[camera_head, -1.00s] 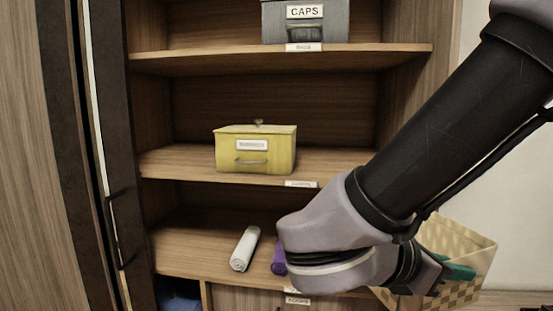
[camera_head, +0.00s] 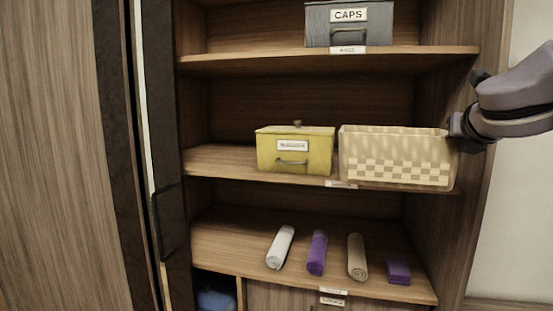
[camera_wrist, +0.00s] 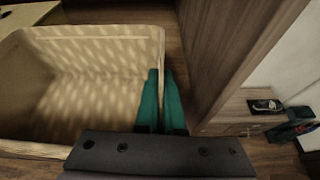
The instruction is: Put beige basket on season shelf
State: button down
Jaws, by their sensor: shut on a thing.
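The beige basket (camera_head: 395,158), with a checkered band, is upright at the right of the middle shelf (camera_head: 222,162), beside the yellow box. Its lower front overlaps the shelf's front edge in the head view; I cannot tell whether it rests on the board. In the wrist view the empty-looking basket (camera_wrist: 95,85) fills the left side. My gripper (camera_head: 457,130) is shut on its right wall; the teal fingers (camera_wrist: 160,105) straddle the rim. The shelf labels are too small to read surely, so I cannot confirm which is the season shelf.
The yellow lidded box (camera_head: 295,150) stands close left of the basket. A grey CAPS box (camera_head: 349,24) is on the shelf above. Several rolled cloths, including a white one (camera_head: 280,247), lie below. The cabinet's right side panel (camera_wrist: 235,50) is close to my fingers.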

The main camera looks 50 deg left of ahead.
jog(key=shift+y, duration=0.3)
jog(key=shift+w+r+x, duration=0.25)
jog(key=shift+r+x, duration=0.25)
jog(key=shift+x, duration=2.6)
jog(key=shift+w+r+x, duration=0.2)
jog(key=shift+r+x, duration=0.35)
jog(key=shift+x, duration=2.5)
jog(key=shift+w+r+x, duration=0.25)
jog(key=shift+r+x, duration=0.25)
jog(key=shift+x, duration=2.6)
jog(key=shift+f, duration=0.1)
jog(key=c, duration=1)
grip_release()
jog(key=shift+c, duration=0.2)
